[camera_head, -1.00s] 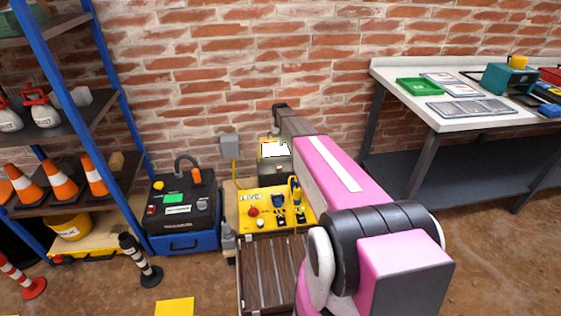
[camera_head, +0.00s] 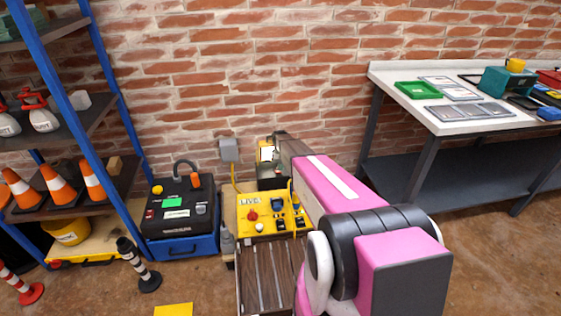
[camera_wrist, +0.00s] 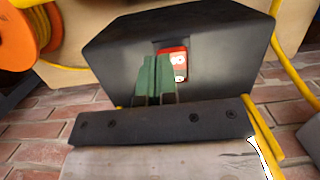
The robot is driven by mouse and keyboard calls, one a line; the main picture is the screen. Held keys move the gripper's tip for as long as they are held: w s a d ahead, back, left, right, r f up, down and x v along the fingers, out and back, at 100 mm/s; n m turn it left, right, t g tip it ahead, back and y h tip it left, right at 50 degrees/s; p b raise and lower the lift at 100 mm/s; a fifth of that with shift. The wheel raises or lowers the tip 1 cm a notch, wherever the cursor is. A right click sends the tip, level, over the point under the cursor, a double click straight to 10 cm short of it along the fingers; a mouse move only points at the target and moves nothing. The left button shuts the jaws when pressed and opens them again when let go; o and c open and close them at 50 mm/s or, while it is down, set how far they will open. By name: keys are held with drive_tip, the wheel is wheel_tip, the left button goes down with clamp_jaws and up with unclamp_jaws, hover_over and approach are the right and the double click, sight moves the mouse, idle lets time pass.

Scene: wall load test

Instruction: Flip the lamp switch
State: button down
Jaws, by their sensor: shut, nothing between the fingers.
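The lamp (camera_head: 266,152) has a bright white face with a yellow edge and stands against the brick wall, partly covered by my arm. In the wrist view a dark grey housing (camera_wrist: 215,45) carries a small red switch (camera_wrist: 180,66) with white marks, in a recess. My gripper's green fingers (camera_wrist: 157,68) are together and empty. They are in front of the housing, just left of the red switch and overlapping its edge in the picture. I cannot tell whether they touch it. My arm hides the fingers in the head view.
A yellow control panel (camera_head: 262,217) with a red knob and blue and black parts stands in front of the lamp. A grey wall box (camera_head: 228,149) with a yellow cable is to the left. A black case (camera_head: 178,215) and a shelf (camera_head: 70,125) stand further left, a workbench (camera_head: 432,117) right.

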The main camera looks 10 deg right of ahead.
drive_tip(key=shift+s+f, duration=0.1)
drive_tip(key=shift+f, duration=0.45)
